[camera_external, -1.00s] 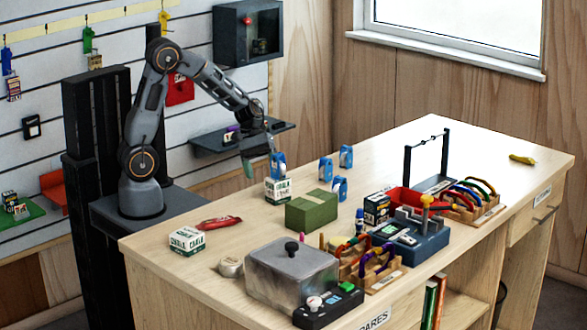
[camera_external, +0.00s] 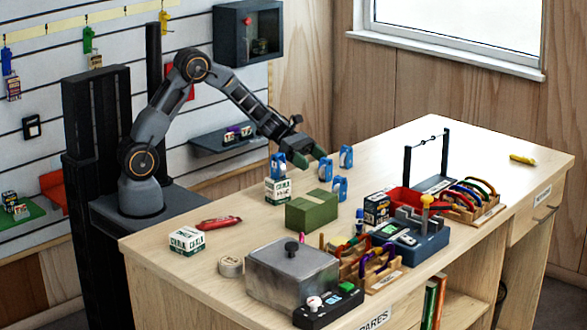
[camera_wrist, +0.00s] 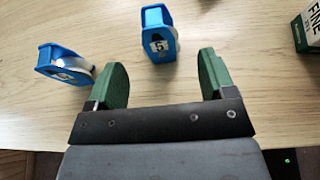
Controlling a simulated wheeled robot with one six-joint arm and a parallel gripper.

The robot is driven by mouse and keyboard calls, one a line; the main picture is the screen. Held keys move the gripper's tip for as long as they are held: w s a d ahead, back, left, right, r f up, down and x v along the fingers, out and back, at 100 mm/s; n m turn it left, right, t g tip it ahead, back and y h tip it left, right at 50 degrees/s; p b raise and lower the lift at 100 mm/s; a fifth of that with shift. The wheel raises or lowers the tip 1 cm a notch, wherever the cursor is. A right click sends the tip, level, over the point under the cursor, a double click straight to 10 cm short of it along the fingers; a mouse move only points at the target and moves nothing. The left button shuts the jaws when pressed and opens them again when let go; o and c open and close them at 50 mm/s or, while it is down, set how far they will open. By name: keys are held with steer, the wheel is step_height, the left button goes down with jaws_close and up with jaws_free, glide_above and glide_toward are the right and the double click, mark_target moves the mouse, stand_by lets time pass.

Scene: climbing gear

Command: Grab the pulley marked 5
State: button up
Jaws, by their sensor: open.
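The pulley marked 5 (camera_wrist: 158,42) is blue with a white number plate. In the wrist view it stands on the wooden bench just ahead of my gripper (camera_wrist: 162,64), between the lines of the two green fingers and nearer the right one. The fingers are apart, with nothing held. A second blue pulley (camera_wrist: 64,66) lies left of the left finger; its number is too small to read. In the external view my gripper (camera_external: 312,158) hangs over the bench among the blue pulleys (camera_external: 345,157) (camera_external: 340,188) (camera_external: 277,166). Their numbers cannot be read there.
A chalk box (camera_external: 277,190) and a green box (camera_external: 312,210) stand in front of the pulleys; a box marked FINE (camera_wrist: 308,30) shows at right in the wrist view. A black rail frame (camera_external: 408,165) stands farther right. Bench between pulleys and frame is clear.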

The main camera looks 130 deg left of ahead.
mark_target(326, 170)
steer(key=shift+p+x, duration=0.65)
steer(key=shift+x, duration=2.35)
steer(key=c, duration=1)
steer(key=shift+r, duration=0.1)
